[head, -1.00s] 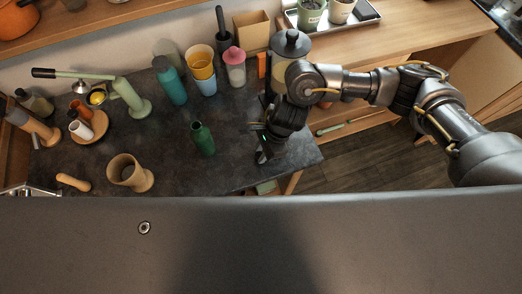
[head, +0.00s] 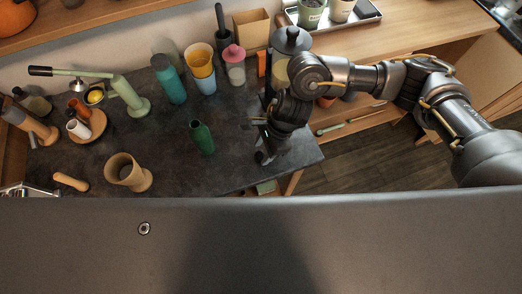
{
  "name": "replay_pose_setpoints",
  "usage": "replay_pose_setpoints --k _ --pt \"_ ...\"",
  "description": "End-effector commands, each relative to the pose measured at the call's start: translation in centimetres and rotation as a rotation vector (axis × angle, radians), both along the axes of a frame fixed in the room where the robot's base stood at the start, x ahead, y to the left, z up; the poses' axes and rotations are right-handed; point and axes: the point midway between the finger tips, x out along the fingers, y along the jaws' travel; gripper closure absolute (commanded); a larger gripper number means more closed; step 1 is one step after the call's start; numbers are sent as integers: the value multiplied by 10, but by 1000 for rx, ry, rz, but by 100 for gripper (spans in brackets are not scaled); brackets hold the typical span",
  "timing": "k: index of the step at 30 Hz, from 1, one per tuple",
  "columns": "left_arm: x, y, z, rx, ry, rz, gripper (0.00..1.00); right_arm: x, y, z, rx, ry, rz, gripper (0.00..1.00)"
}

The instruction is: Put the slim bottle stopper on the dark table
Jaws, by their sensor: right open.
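The dark table (head: 215,172) is the dark stone-like top across the middle of the head view. My right gripper (head: 258,142) is over its right end, low near the surface, with its fingers spread apart. The arm and wrist hide part of the tabletop there. I cannot make out the slim bottle stopper; it may be hidden or too small to tell. A green bottle (head: 202,138) stands on the table, left of the right gripper and apart from it. My left gripper is not in view.
Teal bottle (head: 168,80), stacked cups (head: 201,68) and a pink-topped bottle (head: 234,64) stand along the back. A lidded jar (head: 290,42) is behind my right wrist. Table around the green bottle is clear.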

Motion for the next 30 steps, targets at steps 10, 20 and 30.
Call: replay_pose_setpoints --k 10,20,30 --pt "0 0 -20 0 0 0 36 8 -22 61 0 -7 0 53" --pt "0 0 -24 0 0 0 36 10 -30 85 -2 -1 -1 53" --pt "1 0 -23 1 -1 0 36 10 -30 85 -1 -1 -1 53"
